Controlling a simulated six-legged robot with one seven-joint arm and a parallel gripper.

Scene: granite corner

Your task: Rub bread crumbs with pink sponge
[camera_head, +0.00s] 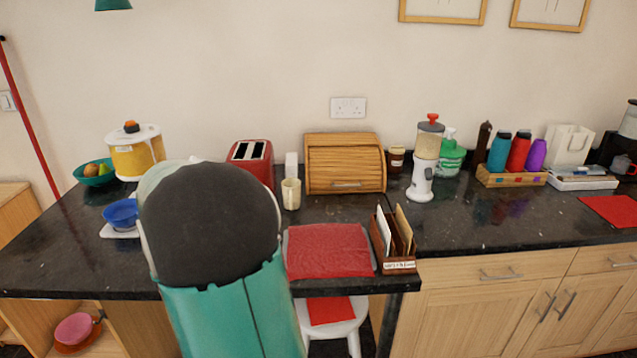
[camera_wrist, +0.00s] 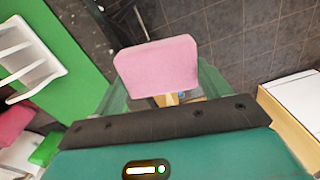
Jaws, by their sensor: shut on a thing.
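The pink sponge (camera_wrist: 157,66) shows in the wrist view, a flat block with rounded corners. My gripper (camera_wrist: 167,99) is shut on it, with greenish fingers on either side. A dark tiled floor lies behind the sponge in that view. In the head view neither the sponge nor my gripper can be seen; my own arm fills the left centre and hides part of the counter. I cannot make out bread crumbs in either view.
The dark granite counter (camera_head: 470,233) holds a red mat (camera_head: 328,250), a letter rack (camera_head: 397,250), a red toaster (camera_head: 251,160), a wooden bread bin (camera_head: 345,163) and a blue bowl (camera_head: 121,212). A white stool (camera_head: 343,330) stands below. Clear counter lies right of the letter rack.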

